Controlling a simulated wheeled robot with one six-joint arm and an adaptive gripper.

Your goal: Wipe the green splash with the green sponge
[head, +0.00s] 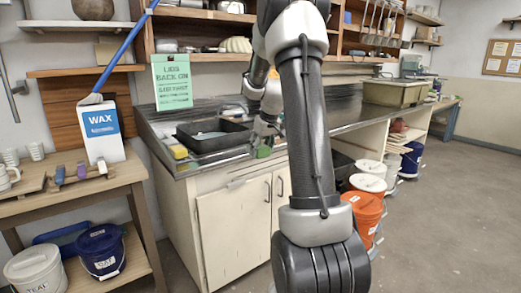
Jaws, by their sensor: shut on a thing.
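My gripper (263,145) is at the front edge of the metal counter, partly behind my own arm. It is shut on the green sponge (264,152), which shows as a small green block below the fingers. The sponge is at the height of the counter top; I cannot tell whether it touches the surface. I cannot make out the green splash; my arm and gripper hide part of the counter.
Lidded buckets, including an orange one (364,215), stand at right. Floor at right is clear.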

